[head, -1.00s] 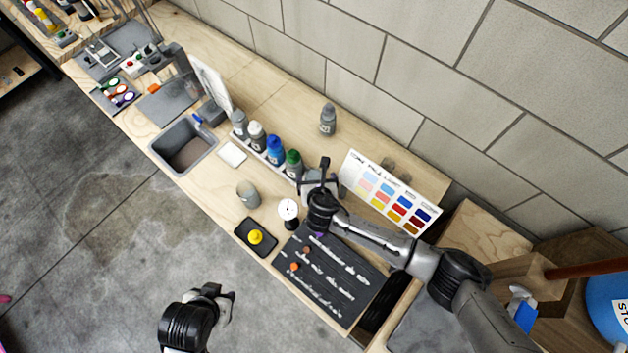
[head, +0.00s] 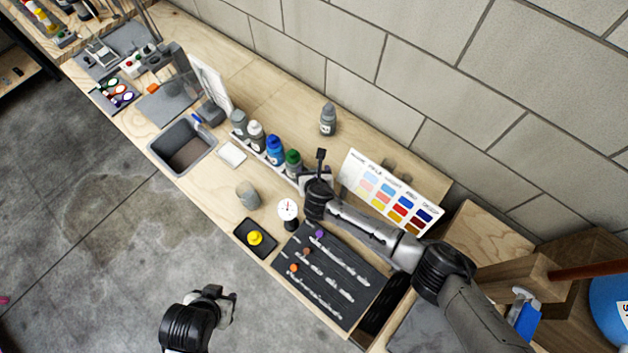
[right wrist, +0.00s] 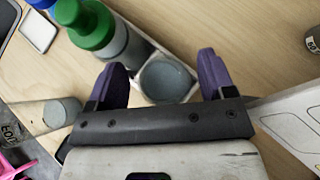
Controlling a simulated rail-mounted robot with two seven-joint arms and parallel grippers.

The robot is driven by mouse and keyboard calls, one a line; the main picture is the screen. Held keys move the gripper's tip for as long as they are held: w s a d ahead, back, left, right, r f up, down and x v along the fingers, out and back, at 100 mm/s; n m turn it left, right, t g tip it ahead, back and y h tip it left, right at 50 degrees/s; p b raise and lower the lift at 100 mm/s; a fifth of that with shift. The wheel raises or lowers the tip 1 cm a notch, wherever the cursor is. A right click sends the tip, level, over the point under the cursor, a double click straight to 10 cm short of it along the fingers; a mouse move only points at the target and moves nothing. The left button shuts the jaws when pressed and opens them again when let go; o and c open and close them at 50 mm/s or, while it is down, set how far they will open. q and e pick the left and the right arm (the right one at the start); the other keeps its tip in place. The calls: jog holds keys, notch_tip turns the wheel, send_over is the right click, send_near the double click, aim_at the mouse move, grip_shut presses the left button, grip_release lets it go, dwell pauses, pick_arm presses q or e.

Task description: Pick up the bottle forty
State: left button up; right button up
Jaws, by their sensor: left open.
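In the head view, a bottle rack (head: 262,157) holds a row of bottles: grey (head: 239,124), white-topped (head: 256,135), blue (head: 275,150) and green-capped (head: 293,163). A lone grey bottle (head: 328,120) stands behind the row. I cannot read which one is forty. My right gripper (head: 312,176) is at the rack's near end, beside the green-capped bottle. In the right wrist view its purple fingers (right wrist: 163,80) are apart, with a round grey shape (right wrist: 168,79) between and beyond them; I cannot tell whether it is a bottle top or a slot. My left gripper (head: 222,298) is open and empty over the floor.
A colour chart (head: 390,190) stands just right of my right gripper. A dial gauge (head: 288,209), a grey cup (head: 248,195), a black tray with a yellow item (head: 255,238) and a dark tool board (head: 325,275) lie in front. The bench behind the rack is mostly clear.

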jog(key=c, duration=1.3)
